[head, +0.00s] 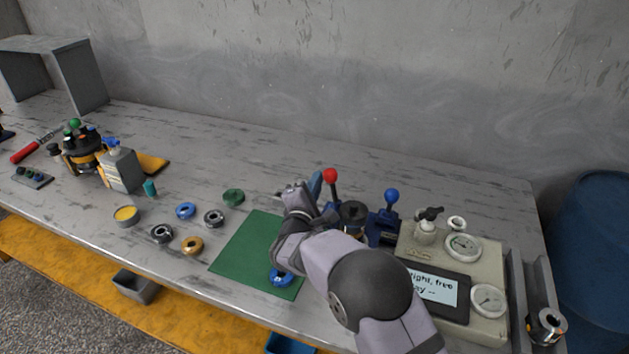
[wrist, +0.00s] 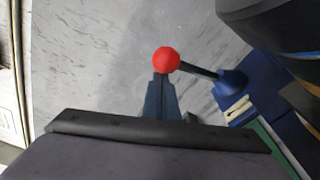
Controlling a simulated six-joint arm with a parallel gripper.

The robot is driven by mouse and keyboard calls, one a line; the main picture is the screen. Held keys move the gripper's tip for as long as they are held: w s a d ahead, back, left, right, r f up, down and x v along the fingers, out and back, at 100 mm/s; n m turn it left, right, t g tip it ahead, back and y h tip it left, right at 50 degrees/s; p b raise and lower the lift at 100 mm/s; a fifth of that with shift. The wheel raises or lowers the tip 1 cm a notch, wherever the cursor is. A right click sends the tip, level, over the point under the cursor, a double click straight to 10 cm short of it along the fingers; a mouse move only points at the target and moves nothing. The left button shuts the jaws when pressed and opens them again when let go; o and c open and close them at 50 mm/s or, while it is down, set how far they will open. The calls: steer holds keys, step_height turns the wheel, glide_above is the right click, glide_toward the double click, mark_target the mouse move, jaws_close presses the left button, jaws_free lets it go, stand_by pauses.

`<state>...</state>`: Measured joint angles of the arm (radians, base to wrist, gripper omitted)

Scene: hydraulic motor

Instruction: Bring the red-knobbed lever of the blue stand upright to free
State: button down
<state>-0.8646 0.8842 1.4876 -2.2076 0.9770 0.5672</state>
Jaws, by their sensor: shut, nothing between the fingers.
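The red-knobbed lever (head: 330,176) rises from the blue stand (head: 384,228) at the table's right half. In the head view it is close to upright, its top leaning slightly left. The wrist view shows its red knob (wrist: 166,60), with a dark rod running right to the blue stand (wrist: 262,88). A pale pointer lies on the stand there. My gripper (head: 316,184) is shut and empty, just left of the lever. In the wrist view its closed fingertips (wrist: 161,78) end right by the knob; I cannot tell whether they touch. My arm hides the stand's lower left.
A blue-knobbed lever (head: 391,196) and a black cylinder (head: 353,212) stand right of the red knob. A beige gauge box (head: 480,262) with a partly hidden screen is farther right. A green mat (head: 240,250) and several rings lie left. The table behind is clear.

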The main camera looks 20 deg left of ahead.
steer(key=shift+d+f+b, duration=0.1)
steer(key=shift+d+b, duration=0.05)
steer(key=shift+b, duration=0.65)
steer(key=d+m+b, duration=0.1)
steer(key=b, duration=0.3)
steer(key=d+m+b, duration=0.1)
steer(key=b, duration=0.2)
steer(key=shift+r+b, duration=0.35)
steer(key=shift+b, duration=0.05)
steer(key=shift+d+r+m, duration=0.15)
steer(key=shift+r+m, duration=0.1)
steer(key=shift+m, duration=0.15)
steer(key=shift+a+b, duration=0.65)
steer(key=shift+a, duration=1.45)
steer(key=s+d+b, duration=0.1)
steer(key=s+b, duration=0.1)
steer(key=s, duration=0.7)
steer(key=shift+d+f, duration=0.25)
steer(key=shift+d, duration=0.05)
